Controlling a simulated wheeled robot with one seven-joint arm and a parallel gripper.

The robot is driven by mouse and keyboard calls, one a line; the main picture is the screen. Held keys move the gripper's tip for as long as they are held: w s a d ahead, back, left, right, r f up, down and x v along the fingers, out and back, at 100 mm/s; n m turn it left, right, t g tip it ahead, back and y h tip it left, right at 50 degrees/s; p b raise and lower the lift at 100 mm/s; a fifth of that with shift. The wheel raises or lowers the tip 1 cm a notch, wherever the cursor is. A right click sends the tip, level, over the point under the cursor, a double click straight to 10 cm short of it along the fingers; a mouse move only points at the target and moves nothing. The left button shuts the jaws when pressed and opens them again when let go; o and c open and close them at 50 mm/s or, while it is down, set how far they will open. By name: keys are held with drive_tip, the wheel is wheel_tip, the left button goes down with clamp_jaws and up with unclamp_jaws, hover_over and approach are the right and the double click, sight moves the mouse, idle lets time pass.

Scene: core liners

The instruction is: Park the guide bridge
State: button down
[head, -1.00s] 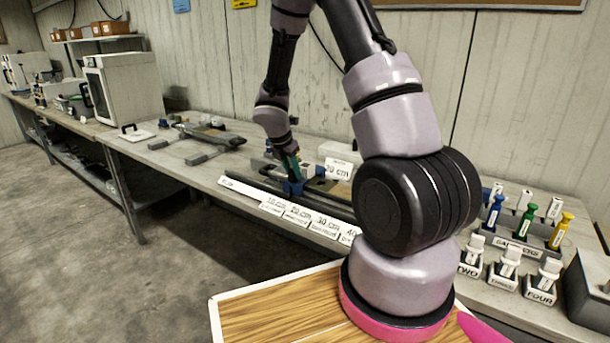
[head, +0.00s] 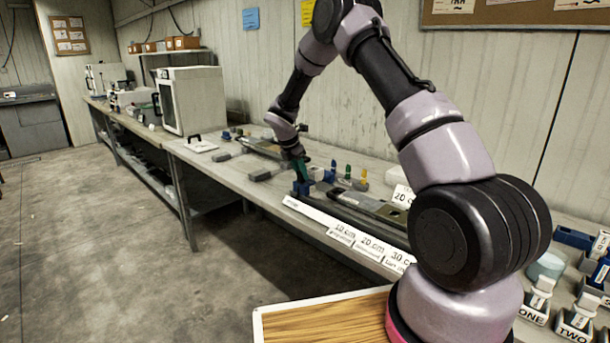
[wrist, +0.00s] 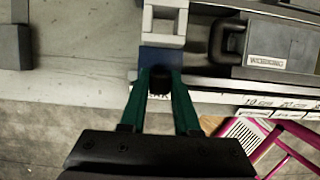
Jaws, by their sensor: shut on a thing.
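The guide bridge shows as a blue block (head: 301,188) at the left end of the dark rail (head: 365,217) on the bench. In the wrist view its blue part (wrist: 148,57) joins a pale grey frame (wrist: 164,24) reaching across the bench. My gripper (head: 299,172) is above the blue block. In the wrist view my gripper's green fingers (wrist: 160,88) are shut on a dark knob at the front of the blue part. The fingers hide the sides of the knob. I cannot tell whether the bridge touches an end stop.
A dark case with a label (wrist: 283,48) lies right of the bridge. Distance labels (head: 370,246) line the front edge. Several small coloured-top pieces (head: 348,172) stand behind the rail. Dark tools (head: 262,150) and a white cabinet (head: 190,100) are further left.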

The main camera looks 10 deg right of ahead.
drive_tip(key=shift+w+a+r, duration=0.1)
drive_tip(key=shift+w+a, duration=0.15)
drive_tip(key=shift+w, duration=0.15)
drive_tip(key=shift+w, duration=0.1)
drive_tip(key=c, duration=0.6)
unclamp_jaws()
drive_tip(key=shift+a, duration=0.1)
drive_tip(key=shift+c, duration=0.2)
drive_tip(key=v, duration=1)
drive_tip(key=shift+r, duration=0.3)
drive_tip(key=shift+a+r, duration=0.1)
